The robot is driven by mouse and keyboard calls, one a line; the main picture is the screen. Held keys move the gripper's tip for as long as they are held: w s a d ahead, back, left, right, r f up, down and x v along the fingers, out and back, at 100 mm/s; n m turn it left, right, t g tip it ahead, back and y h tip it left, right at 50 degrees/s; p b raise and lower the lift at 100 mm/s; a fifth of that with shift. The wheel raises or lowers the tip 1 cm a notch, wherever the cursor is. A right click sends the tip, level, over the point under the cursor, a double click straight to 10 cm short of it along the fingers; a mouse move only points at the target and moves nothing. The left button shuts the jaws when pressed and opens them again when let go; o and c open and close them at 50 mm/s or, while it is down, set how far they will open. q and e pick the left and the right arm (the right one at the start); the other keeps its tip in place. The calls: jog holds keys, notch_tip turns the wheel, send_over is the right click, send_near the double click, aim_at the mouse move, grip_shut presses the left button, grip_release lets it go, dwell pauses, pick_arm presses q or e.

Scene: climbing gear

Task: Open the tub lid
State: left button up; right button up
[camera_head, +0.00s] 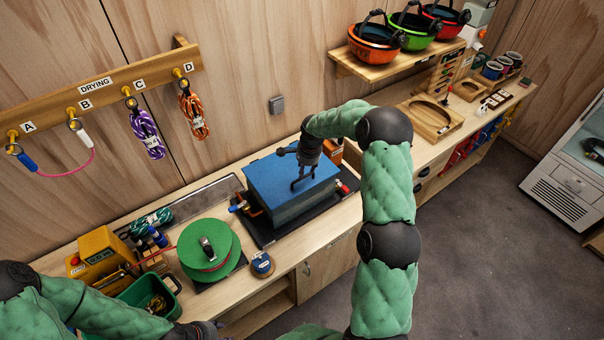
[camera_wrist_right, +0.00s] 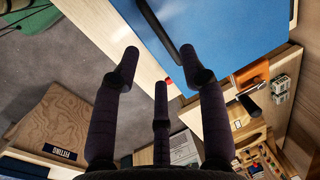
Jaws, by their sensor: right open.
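In the right wrist view the fingers (camera_wrist_right: 160,72) are empty, and the blue lid (camera_wrist_right: 235,35) fills the top right. A dark bar (camera_wrist_right: 160,38) runs along the blue surface near the fingertips; I cannot tell whether they touch it. My left gripper (camera_head: 200,330) is dark and partly cut off at the bottom edge.
The tub stands on a black tray (camera_head: 262,238). Ropes hang from the DRYING rail (camera_head: 95,88); helmets (camera_head: 375,42) fill a shelf.

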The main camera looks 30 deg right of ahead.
jog(key=p, duration=0.1)
send_over(303, 185)
jog(key=shift+f, duration=2.85)
jog(key=shift+c, duration=0.2)
grip_shut()
